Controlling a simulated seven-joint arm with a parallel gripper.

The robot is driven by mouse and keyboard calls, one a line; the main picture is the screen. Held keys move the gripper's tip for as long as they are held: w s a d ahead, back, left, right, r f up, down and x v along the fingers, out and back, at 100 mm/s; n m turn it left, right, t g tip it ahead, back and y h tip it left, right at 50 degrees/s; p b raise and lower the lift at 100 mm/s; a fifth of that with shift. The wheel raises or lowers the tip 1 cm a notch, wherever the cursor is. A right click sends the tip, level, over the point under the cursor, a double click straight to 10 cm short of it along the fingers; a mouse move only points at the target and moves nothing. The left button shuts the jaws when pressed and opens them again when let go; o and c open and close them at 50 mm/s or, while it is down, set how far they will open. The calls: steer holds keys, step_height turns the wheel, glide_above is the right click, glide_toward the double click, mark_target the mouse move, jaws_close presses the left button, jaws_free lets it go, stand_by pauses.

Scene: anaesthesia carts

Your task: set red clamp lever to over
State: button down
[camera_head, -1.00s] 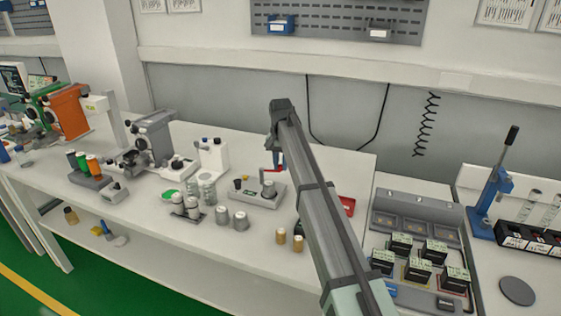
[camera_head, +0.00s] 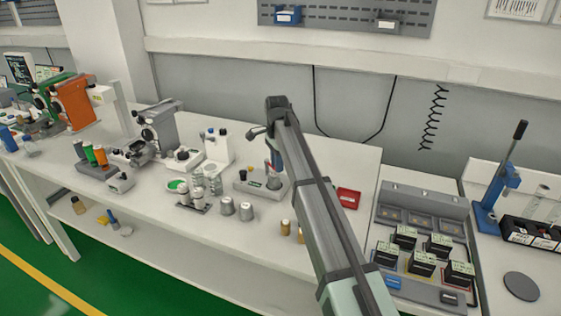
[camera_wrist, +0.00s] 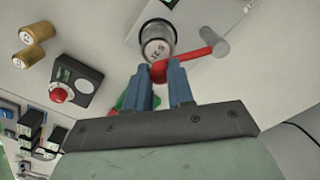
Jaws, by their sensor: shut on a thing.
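The red clamp lever (camera_wrist: 197,53) shows in the wrist view as a red bar reaching from a pale grey post to my fingertips. My gripper (camera_wrist: 164,72) has its two blue fingers shut on the lever's free end. My arm and fingers hide most of the lever there.
Metal cylinders (camera_head: 246,211) and small brass-coloured vials (camera_head: 285,227) stand in front of the fixture. A white device (camera_head: 217,150) is to its left. A red tray (camera_head: 348,198) and a grey tray with black boxes (camera_head: 421,264) lie to the right.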

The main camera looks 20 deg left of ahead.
steer(key=shift+s+a+m, duration=0.25)
steer(key=shift+s+m, duration=0.1)
steer(key=shift+m, duration=0.25)
steer(key=c, duration=1)
jaws_free()
steer(key=shift+o, duration=0.2)
steer(key=shift+r, duration=0.15)
step_height(320, 180, up, 14)
steer(key=shift+f, duration=0.2)
